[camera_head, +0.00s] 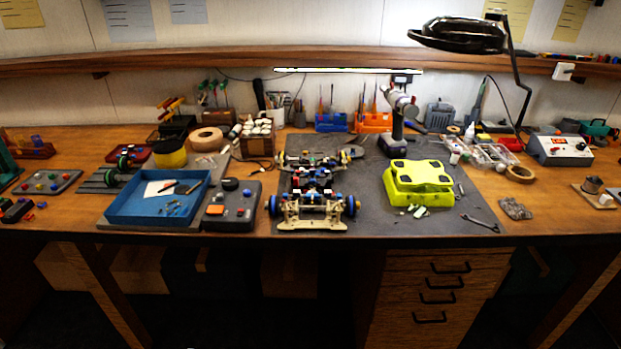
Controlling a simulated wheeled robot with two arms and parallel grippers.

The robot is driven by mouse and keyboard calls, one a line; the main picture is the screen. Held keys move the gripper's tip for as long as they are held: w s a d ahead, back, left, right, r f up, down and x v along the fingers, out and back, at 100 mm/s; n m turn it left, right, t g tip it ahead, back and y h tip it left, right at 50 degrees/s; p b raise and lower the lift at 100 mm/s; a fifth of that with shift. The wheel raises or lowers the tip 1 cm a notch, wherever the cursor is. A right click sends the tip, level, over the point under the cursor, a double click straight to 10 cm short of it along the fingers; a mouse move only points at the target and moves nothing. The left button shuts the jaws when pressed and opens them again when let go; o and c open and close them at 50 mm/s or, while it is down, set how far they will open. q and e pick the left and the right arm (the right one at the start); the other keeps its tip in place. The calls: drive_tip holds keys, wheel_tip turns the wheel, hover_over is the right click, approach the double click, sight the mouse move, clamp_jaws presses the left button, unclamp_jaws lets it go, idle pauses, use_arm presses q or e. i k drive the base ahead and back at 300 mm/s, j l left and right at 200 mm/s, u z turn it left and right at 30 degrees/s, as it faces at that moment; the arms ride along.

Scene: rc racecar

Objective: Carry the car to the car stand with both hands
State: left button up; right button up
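The car (312,203) is an open chassis with a cream bumper and blue wheels. It sits on the dark grey mat (370,218) near the front edge of the workbench, its length running from front to back. The car stand (418,182) is a bright yellow-green block with dark pads on top. It stands on the same mat to the right of the car, with a clear gap between them. Neither of my grippers shows in the head view.
A blue tray (112,208) and a dark control box (228,208) lie left of the car. A wrench (479,223) lies right of the stand. A cordless drill (398,120) stands behind it. A black lamp (458,36) overhangs the right side. Mat between car and stand is bare.

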sight(413, 172)
drive_tip(key=i+j+z, duration=0.1)
drive_tip(key=j+z, duration=0.9)
drive_tip(key=i+l, duration=0.05)
